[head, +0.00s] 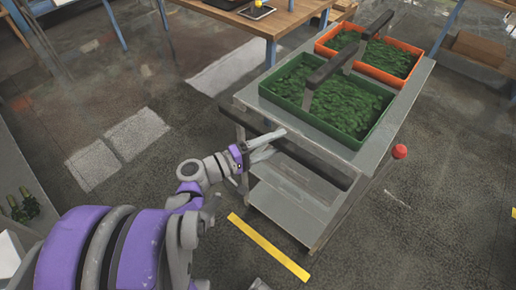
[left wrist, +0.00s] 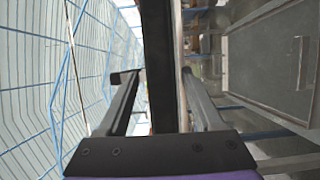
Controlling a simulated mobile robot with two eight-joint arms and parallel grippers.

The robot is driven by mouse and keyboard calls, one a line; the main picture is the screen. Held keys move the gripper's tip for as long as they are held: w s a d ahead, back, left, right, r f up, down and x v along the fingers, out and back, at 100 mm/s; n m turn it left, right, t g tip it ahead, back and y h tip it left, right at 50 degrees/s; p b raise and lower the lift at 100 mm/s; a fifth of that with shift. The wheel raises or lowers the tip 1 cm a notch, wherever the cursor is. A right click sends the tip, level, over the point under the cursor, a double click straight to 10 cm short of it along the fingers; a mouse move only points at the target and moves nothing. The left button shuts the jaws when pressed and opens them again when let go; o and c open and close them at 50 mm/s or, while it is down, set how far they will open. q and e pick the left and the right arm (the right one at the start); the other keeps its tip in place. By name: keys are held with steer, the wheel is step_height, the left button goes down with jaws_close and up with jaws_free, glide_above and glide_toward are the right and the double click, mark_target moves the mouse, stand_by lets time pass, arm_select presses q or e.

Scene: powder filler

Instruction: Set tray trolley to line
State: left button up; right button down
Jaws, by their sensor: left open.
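The grey tray trolley (head: 345,150) stands at the right of the head view, with a green tray (head: 345,134) and an orange tray (head: 413,52) of green leafy stuff on top. A dark bar (head: 243,118) runs along its near left side, below the top. My left gripper (head: 277,142) is open at this bar. In the left wrist view, a dark bar (left wrist: 160,60) passes between the two open fingers (left wrist: 163,95); I cannot tell whether they touch it. My right gripper does not show.
A yellow floor line (head: 268,247) lies in front of the trolley, and another yellow mark (head: 514,212) is at the right edge. A red ball (head: 399,151) shows by the trolley's right side. A wooden table (head: 285,18) stands behind.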

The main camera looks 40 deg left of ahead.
arm_select(q)
steer(key=v, duration=1)
steer(key=shift+b, duration=0.4)
steer(key=shift+d, duration=0.1)
steer(key=d+f+m+g+y+p, duration=0.4)
steer(key=d+f+m+g+y, duration=0.3)
steer(key=d+m+g, duration=0.4)
steer(key=shift+s+d+m, duration=0.45)
steer(key=shift+d+m, duration=0.2)
steer(key=shift+m, duration=0.55)
